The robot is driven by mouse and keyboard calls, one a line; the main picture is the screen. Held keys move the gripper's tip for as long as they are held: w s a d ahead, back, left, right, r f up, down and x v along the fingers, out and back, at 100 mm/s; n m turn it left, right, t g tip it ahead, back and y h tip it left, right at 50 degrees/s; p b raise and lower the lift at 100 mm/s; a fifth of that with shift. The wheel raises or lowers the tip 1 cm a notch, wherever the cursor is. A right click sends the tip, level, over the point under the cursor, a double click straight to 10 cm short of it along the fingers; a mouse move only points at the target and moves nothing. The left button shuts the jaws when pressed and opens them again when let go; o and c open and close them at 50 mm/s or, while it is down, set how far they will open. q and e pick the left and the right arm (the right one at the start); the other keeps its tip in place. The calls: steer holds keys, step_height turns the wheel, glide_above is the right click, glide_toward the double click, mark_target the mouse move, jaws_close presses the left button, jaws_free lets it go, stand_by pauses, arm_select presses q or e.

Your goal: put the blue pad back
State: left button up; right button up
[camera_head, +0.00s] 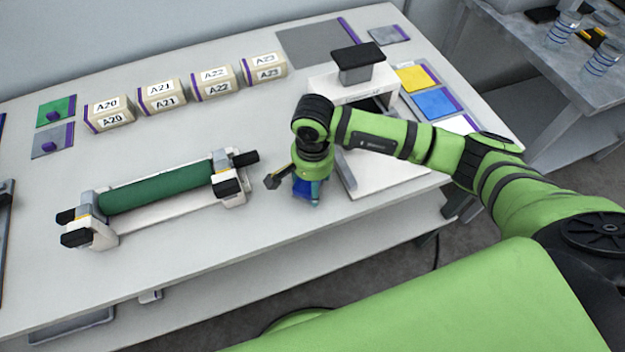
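My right gripper (311,184) points down over the table, left of the white stand's base. A small dark-blue piece (306,189) shows at its tip. The fingers are mostly hidden, so I cannot tell whether they are closed on it, or whether it is a pad. A flat bright-blue square (437,103) lies at the table's right side, between a yellow square (412,78) and a white one (458,125), beside purple strips. My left gripper is not in view.
A white stand (395,181) with a black top is close right of the gripper. A green roll (155,189) lies in a white cradle to the left. Several labelled boxes (214,82) line the back. Bare table (175,260) shows in front of the cradle.

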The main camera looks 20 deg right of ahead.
steer(key=o, duration=1.1)
steer(key=shift+r+p, duration=0.25)
steer(key=shift+p, duration=0.1)
step_height(320, 180, up, 10)
steer(key=b, duration=0.3)
steer(key=shift+r+b, duration=0.25)
steer(key=shift+b, duration=0.05)
steer(key=shift+r, duration=0.65)
